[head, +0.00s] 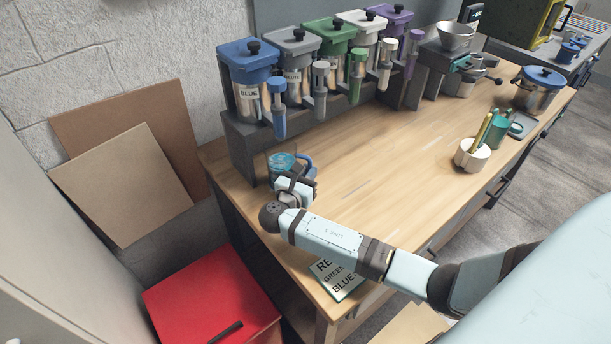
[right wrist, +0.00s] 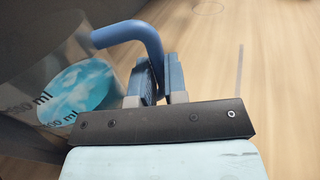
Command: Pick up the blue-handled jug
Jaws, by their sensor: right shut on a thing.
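The clear jug (head: 279,163) with its blue handle (head: 306,163) is at the left end of the wooden table, in front of the bottle rack. It holds blue liquid. In the right wrist view the jug (right wrist: 75,95), with "ml" markings, fills the left side, and its blue handle (right wrist: 128,33) bends down between my fingers. My right gripper (head: 296,182) is at the jug's near side; in the right wrist view its fingers (right wrist: 161,80) are shut on the handle. I cannot tell whether the jug's base touches the table. My left gripper is not in view.
A rack (head: 238,140) of several bottles with coloured lids stands close behind the jug. A sign (head: 340,282) lies at the table's near edge under my right arm. A cream cup (head: 472,156) stands right. The table's middle (head: 385,150) is clear.

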